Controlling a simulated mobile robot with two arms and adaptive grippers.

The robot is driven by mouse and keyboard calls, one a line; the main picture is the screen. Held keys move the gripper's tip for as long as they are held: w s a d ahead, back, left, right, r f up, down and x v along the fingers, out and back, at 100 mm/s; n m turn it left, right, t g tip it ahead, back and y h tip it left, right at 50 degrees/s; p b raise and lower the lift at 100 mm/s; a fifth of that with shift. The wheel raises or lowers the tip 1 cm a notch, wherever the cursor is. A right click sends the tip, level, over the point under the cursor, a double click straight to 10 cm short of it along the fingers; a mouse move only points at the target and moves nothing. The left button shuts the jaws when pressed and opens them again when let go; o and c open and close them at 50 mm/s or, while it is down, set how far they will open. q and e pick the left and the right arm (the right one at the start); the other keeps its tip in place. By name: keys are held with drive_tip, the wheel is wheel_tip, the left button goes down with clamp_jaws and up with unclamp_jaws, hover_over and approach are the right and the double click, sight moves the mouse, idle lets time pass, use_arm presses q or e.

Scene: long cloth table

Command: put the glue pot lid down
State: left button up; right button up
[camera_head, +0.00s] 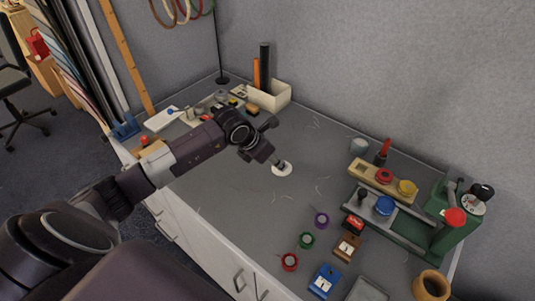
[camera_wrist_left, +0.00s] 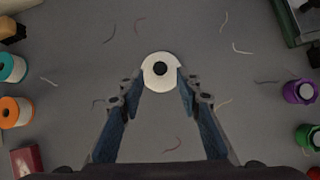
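The glue pot lid is a white disc with a dark knob in its middle. It appears to lie flat on the grey table top in the head view (camera_head: 283,172). It also shows in the left wrist view (camera_wrist_left: 160,85). My left gripper (camera_head: 279,161) is directly over it. In the wrist view its fingers (camera_wrist_left: 161,75) stand apart, one at each side of the lid. The tips overlap the lid's edges, with clear space between them and the knob. Whether a fingertip touches the lid is unclear. My right gripper is not in view.
A green machine (camera_head: 455,222) and a wooden block with coloured knobs are at the right. A cream bin (camera_head: 270,97) stands at the back. The table around the lid is clear except for thread scraps.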

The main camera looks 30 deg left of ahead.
use_arm(q)
drive_tip(key=b+v, duration=0.1)
drive_tip(key=v, duration=0.8)
drive_tip(key=shift+r, duration=0.25)
drive_tip(key=shift+s, duration=0.1)
